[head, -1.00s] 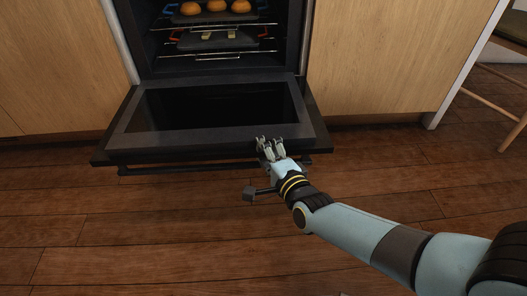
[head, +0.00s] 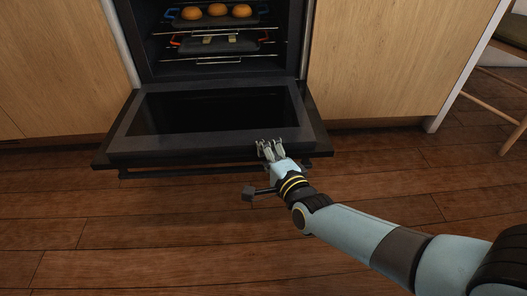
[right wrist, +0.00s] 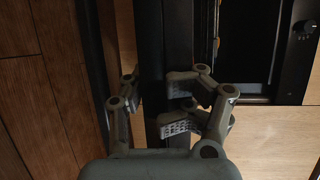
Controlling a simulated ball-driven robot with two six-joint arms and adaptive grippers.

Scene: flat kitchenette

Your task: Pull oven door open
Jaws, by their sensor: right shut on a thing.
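The oven door (head: 122,143) is dark with a black glass panel. It hangs far down, close to flat, in front of the open oven cavity (head: 180,62). Its bar handle (head: 180,172) runs below the front edge. My right gripper (head: 271,149) is shut on the door's front edge, right of its middle. In the right wrist view, the gripper's fingers (right wrist: 155,103) sit on both sides of the dark door edge (right wrist: 164,40). The exact contact is partly hidden. My left gripper is not in view.
Several round rolls (head: 217,10) sit on a tray on the upper rack, above another tray (head: 205,45). Wooden cabinets (head: 385,60) flank the oven. A wooden chair (head: 500,85) stands at the far right. The wood floor (head: 110,235) in front is clear.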

